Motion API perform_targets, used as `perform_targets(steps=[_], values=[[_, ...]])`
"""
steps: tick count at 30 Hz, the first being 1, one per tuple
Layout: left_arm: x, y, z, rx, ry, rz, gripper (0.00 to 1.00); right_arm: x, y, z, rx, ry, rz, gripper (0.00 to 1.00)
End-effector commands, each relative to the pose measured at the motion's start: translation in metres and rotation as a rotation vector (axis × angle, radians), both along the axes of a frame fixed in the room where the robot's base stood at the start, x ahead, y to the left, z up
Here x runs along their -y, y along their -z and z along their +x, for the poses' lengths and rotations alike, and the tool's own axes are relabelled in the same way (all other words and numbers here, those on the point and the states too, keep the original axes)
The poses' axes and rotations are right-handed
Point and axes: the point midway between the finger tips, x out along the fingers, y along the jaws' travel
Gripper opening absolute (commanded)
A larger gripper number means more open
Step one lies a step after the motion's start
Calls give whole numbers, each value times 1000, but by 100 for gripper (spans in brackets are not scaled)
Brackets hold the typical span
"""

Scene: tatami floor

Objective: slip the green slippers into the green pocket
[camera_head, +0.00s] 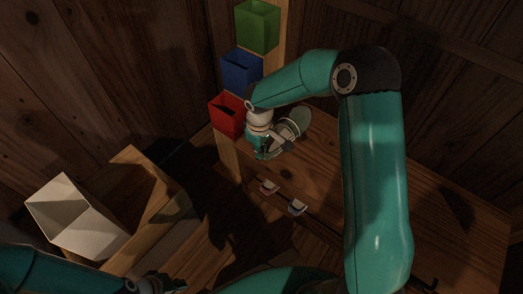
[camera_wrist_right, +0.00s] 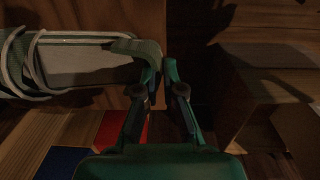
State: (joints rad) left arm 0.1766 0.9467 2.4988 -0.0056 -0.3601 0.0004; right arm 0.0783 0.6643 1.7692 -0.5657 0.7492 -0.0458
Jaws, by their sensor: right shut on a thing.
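The green pocket (camera_head: 258,27) is an open box-shaped pocket at the top of an upright wooden post, above the blue and red ones. My right gripper (camera_head: 264,153) is beside the red pocket, below the green one. It is shut on a green slipper (camera_head: 292,127) with a greyish sole and pale edging. In the right wrist view, the slipper (camera_wrist_right: 88,62) extends left from the fingertips of my right gripper (camera_wrist_right: 161,68). Whether one or two slippers are held is unclear. My left gripper (camera_head: 160,285) is at the bottom edge, dark and partly cut off.
The blue pocket (camera_head: 241,70) and red pocket (camera_head: 227,116) hang below the green one. Two small pale objects (camera_head: 269,187) (camera_head: 297,207) sit at the wooden platform's front edge. A white open box (camera_head: 72,213) stands at left by a wooden piece (camera_head: 150,195).

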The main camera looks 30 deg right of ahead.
Motion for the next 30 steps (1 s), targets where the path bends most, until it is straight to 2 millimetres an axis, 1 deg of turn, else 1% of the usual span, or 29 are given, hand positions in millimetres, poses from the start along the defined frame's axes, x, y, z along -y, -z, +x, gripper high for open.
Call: perform_targets(steps=[4,6,8,9,18,22,26,30], values=[[0,2,0,0,0,0,0,0,2,0,0,0,0,0],[0,1,0,0,0,0,0,0,2,0,0,1,0,15],[0,1,0,0,0,0,0,0,2,0,-1,1,0,25],[0,1,0,0,0,0,0,0,2,0,-1,1,0,32],[0,1,0,0,0,0,0,0,1,0,-1,1,0,32],[0,-3,0,0,0,0,0,0,-6,0,0,1,0,32],[0,-11,0,0,0,0,0,0,-25,0,2,3,0,32],[0,-22,0,0,0,0,0,-1,-53,0,4,1,0,32]])
